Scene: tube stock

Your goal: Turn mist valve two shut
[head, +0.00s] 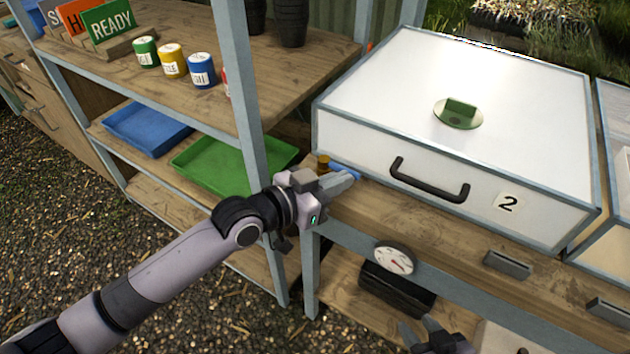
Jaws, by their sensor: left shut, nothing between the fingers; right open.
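A small valve with a brass part (323,162) and a blue handle (346,171) sits on the wooden bench at the front left corner of the white box marked 2 (508,203). My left gripper (346,181) is shut and empty, right beside the blue handle. The gripper partly hides the valve, and I cannot tell whether they touch. The handle's full direction is hard to make out. My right gripper (424,328) is open at the bottom edge, low in front of the bench, away from the valve.
The white box has a black handle (430,182) and a green knob disc (458,113). A dial gauge (395,258) is on the bench front, above a black bin (398,290). Left shelves hold a green tray (205,163), a blue tray (146,130) and cans; a grey post (244,100) stands near my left arm.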

